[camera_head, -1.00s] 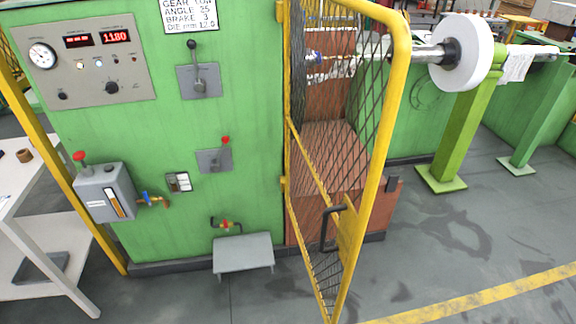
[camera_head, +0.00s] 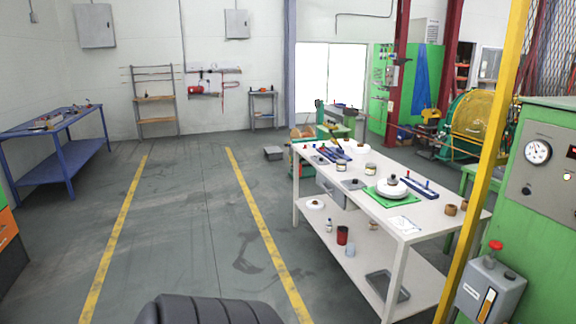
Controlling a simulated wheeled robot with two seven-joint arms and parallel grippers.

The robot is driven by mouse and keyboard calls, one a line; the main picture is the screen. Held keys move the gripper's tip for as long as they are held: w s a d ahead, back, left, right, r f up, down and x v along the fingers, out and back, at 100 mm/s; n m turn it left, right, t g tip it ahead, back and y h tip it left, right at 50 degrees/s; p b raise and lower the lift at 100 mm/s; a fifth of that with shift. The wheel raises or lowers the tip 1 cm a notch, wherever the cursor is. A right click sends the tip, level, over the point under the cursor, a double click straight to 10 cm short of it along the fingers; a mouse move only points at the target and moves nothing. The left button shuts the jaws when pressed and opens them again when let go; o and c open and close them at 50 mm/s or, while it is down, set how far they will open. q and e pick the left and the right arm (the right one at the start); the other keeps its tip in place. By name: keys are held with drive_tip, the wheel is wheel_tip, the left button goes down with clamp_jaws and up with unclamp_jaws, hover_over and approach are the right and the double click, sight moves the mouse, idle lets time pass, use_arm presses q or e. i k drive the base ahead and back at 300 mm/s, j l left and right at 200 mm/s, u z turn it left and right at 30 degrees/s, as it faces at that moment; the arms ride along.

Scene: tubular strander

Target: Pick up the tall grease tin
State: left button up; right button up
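A white two-level workbench (camera_head: 432,223) stands right of centre. On its top are two small pale tins, a nearer tin (camera_head: 370,169) and a farther tin (camera_head: 341,165). On its lower shelf stands a dark red cylindrical can (camera_head: 342,235), upright, with a small white bottle (camera_head: 329,226) behind it and a pale cup (camera_head: 350,249) beside it. The items are too small for me to tell which one is the tall grease tin. Neither of my grippers is in view.
A white round spool (camera_head: 391,187) sits on a green mat on the workbench. A yellow post (camera_head: 484,150) and the green machine cabinet (camera_head: 545,215) stand close to the bench's right end. A blue bench (camera_head: 65,140) is far left.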

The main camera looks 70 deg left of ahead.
sight(341, 164)
drive_tip(key=u, duration=1.8)
drive_tip(key=i+j+z, duration=0.15)
drive_tip(key=i+z, duration=0.25)
drive_tip(key=i+j+z, duration=0.15)
drive_tip(key=z, duration=0.2)
